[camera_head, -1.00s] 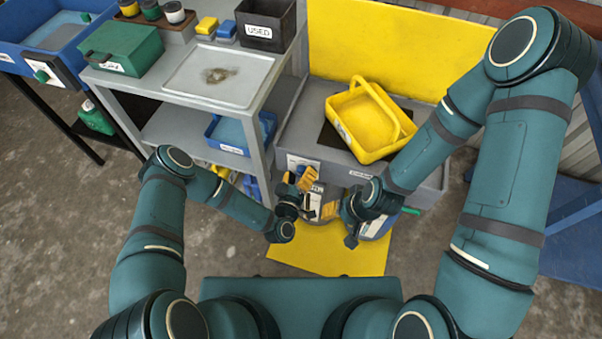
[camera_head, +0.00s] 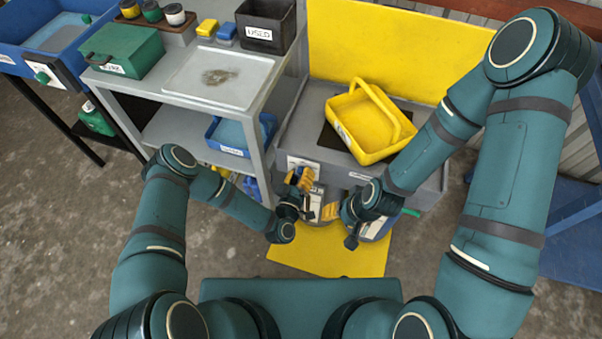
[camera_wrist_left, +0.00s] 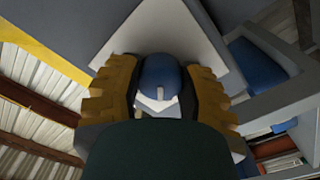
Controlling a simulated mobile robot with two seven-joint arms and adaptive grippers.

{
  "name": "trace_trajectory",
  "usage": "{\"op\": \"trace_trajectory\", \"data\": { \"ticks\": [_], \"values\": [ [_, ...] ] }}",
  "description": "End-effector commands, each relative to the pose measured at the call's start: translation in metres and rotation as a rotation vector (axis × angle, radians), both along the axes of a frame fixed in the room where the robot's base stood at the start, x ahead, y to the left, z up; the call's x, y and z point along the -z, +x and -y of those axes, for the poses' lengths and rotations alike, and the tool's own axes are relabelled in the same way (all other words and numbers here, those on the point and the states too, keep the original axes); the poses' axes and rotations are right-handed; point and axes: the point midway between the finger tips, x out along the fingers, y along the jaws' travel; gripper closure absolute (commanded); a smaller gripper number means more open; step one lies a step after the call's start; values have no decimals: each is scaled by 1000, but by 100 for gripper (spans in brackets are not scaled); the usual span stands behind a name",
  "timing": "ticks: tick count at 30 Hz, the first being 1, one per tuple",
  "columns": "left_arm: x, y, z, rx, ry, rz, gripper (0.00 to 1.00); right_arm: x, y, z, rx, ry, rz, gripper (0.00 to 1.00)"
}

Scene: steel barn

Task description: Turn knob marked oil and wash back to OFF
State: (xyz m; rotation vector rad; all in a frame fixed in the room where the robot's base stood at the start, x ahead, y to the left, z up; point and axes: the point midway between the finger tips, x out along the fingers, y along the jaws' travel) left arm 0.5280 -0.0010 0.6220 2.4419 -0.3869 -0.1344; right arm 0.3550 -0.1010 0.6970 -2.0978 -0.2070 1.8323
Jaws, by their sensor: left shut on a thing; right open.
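In the left wrist view a blue round knob (camera_wrist_left: 160,76) with a short pale mark on its rim stands on a white plate (camera_wrist_left: 162,38). My left gripper (camera_wrist_left: 163,85) has its yellow-padded fingers on either side of the knob and is shut on it. In the head view my left gripper (camera_head: 302,184) is at the front of the grey wash station (camera_head: 288,138), below a white label plate (camera_head: 302,163); the knob is hidden there. I cannot read the plate's marking. My right gripper (camera_head: 333,212) is open, near the same front, to the right.
A yellow basket (camera_head: 364,128) sits on the station, with a yellow back panel (camera_head: 390,45) behind. A yellow mat (camera_head: 335,259) lies below the grippers. A grey shelf with a tray (camera_head: 218,76) and a blue bin (camera_head: 229,138) stands close to my left arm.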

Motion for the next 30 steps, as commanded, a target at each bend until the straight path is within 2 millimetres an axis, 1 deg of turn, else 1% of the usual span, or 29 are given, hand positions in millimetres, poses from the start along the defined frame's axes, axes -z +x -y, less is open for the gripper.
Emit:
{"op": "trace_trajectory", "data": {
  "ticks": [21, 30],
  "values": [
    [-1, -1, 1, 2, 586, 190, 97, -24, -5, -1, -2, 3, -11, 53],
    [0, -1, 0, 2, 754, 245, 97, -29, -6, -1, -3, 3, -14, 53]
  ]
}}
